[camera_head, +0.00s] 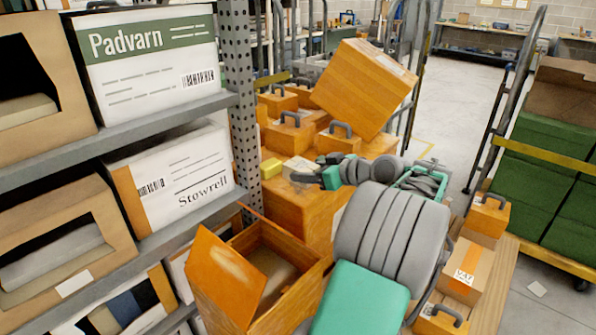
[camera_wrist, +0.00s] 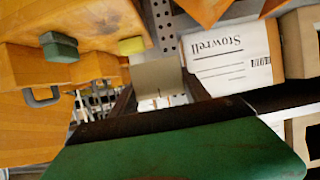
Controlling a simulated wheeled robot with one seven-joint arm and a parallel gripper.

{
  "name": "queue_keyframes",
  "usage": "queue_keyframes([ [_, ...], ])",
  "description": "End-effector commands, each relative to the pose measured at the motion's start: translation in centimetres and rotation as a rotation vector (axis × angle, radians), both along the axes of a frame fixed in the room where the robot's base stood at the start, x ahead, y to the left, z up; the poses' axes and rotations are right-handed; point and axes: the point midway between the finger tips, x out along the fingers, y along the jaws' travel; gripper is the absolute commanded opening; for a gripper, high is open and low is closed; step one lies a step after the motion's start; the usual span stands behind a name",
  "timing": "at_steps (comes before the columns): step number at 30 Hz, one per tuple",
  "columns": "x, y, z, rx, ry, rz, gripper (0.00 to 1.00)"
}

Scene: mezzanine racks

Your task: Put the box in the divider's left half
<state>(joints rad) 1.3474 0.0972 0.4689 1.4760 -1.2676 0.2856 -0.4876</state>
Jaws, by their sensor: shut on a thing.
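My gripper (camera_head: 312,177) is shut on a small pale grey-beige box (camera_head: 298,165), above the top of a large orange wooden crate. In the wrist view the box (camera_wrist: 157,76) sits between my dark fingers, with a whitish patch on its lower part. Part of the box is hidden by the gripper. I cannot clearly make out a divider or its left half in either view. An open orange wooden box (camera_head: 312,278) with a raised flap stands below and left of my arm; I cannot tell whether it is divided inside.
A yellow block (camera_head: 271,168) lies on the large orange crate (camera_head: 290,205), close to my gripper. A dark green block (camera_wrist: 59,47) shows in the wrist view. A grey rack (camera_head: 238,110) with cartons stands left. Orange cases lie behind and right. Floor (camera_head: 450,100) is free farther back.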

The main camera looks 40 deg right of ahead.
Motion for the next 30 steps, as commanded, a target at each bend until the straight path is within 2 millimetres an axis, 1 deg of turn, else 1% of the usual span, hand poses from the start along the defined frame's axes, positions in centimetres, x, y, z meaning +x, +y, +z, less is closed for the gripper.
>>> queue_keyframes([
  [3, 2.6, -2.0, -1.5, 0.003, 0.000, 0.004, 0.12],
  [8, 6.1, -5.0, -3.5, 0.002, -0.001, 0.002, 0.12],
  [9, 6.7, -5.5, -4.7, 0.005, 0.001, 0.001, 0.12],
  [13, 8.4, -7.0, -7.4, 0.002, 0.001, 0.000, 0.12],
  [20, 9.7, -8.2, -9.6, 0.001, -0.001, -0.001, 0.12],
  [24, 9.6, -8.1, -12.1, 0.003, 0.000, -0.002, 0.12],
  [30, 9.6, -8.2, -12.3, -0.001, -0.001, -0.003, 0.12],
])
